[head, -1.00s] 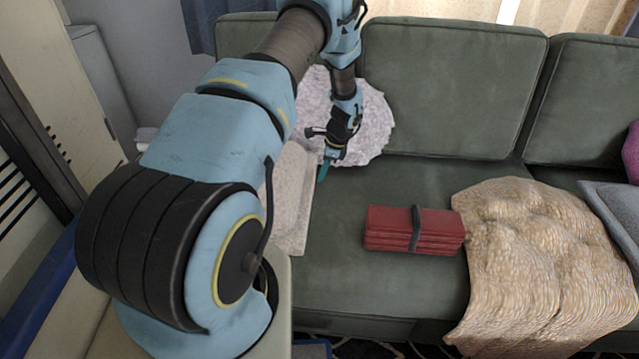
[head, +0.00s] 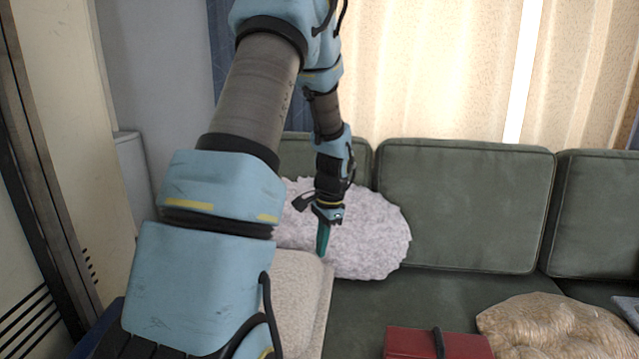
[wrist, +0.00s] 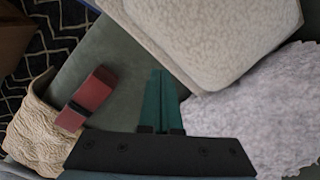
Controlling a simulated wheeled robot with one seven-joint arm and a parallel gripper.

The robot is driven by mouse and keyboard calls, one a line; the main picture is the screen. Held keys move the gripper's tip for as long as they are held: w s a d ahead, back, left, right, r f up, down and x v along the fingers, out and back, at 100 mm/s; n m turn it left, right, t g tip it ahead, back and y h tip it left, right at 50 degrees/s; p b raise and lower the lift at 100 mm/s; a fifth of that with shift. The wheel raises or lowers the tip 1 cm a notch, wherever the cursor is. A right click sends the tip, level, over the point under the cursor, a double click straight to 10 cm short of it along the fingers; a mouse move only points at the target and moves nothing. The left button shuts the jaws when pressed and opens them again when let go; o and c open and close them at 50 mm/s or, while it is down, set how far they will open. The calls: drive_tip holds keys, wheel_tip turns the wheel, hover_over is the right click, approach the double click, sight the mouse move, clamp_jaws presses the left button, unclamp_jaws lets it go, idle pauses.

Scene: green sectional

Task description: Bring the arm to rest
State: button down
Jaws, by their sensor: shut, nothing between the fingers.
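My gripper (head: 323,240) points down in the head view, in front of a fluffy pale cushion (head: 375,235) on the green sofa (head: 460,205). Its teal fingers are together with nothing between them. In the wrist view the shut fingers (wrist: 161,98) show above the sofa seat (wrist: 122,98), apart from the things around them. My arm reaches up and over from the lower left of the head view.
A red bundle with a dark strap (head: 415,343) lies on the seat beside a tan crumpled blanket (head: 550,328). A beige cushion or throw (head: 300,295) lies left. Curtains (head: 440,75) hang behind. A patterned rug (wrist: 50,45) shows in the wrist view.

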drive_tip(key=s+a+r+n+h+p, duration=0.1)
drive_tip(key=s+a+r+n, duration=0.2)
drive_tip(key=s+r+n, duration=0.2)
drive_tip(key=s+a+r+n+t+p, duration=0.1)
drive_tip(key=s+a+r+n, duration=0.3)
drive_tip(key=s, duration=0.7)
wheel_tip(320, 180, up, 2)
drive_tip(key=shift+s+a+r+n+h, duration=0.15)
drive_tip(key=shift+s+n+h, duration=0.25)
drive_tip(key=shift+n, duration=0.4)
